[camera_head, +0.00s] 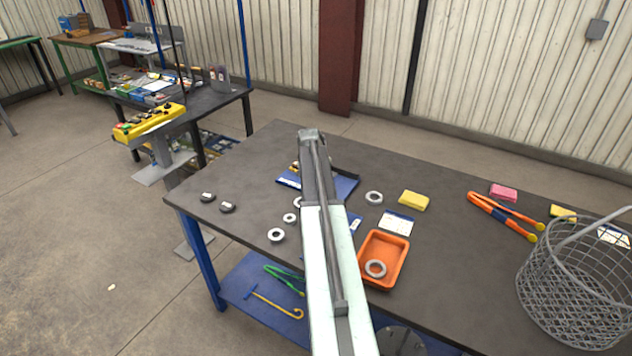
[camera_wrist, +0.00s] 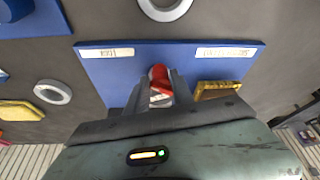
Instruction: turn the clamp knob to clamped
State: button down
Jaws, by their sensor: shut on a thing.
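A blue plate with two white labels (camera_wrist: 120,72) lies in front of my gripper in the wrist view. Its label text is too small to read. My gripper (camera_wrist: 161,84) is shut on a red knob (camera_wrist: 159,74), with one finger on each side of it. The lower part of the knob is hidden between the fingers. A blue plate (camera_head: 343,185) also shows on the table in the head view, partly covered by my arm. My gripper and the knob are hidden behind the arm there.
Grey rings (camera_head: 374,197) and a yellow block (camera_head: 413,200) lie around the plate. An orange tray (camera_head: 400,250) holding a ring is at its front right. A yellow piece (camera_wrist: 218,88) sits right of my fingers. A wire basket (camera_head: 575,290) and tongs (camera_head: 505,215) are farther right.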

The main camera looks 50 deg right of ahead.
jog(key=shift+d+r, duration=0.1)
jog(key=shift+d, duration=0.15)
jog(key=c, duration=1.2)
grip_release()
jog(key=p+v, duration=0.7)
jog(key=shift+a+r, duration=0.25)
jog(key=shift+r, duration=0.1)
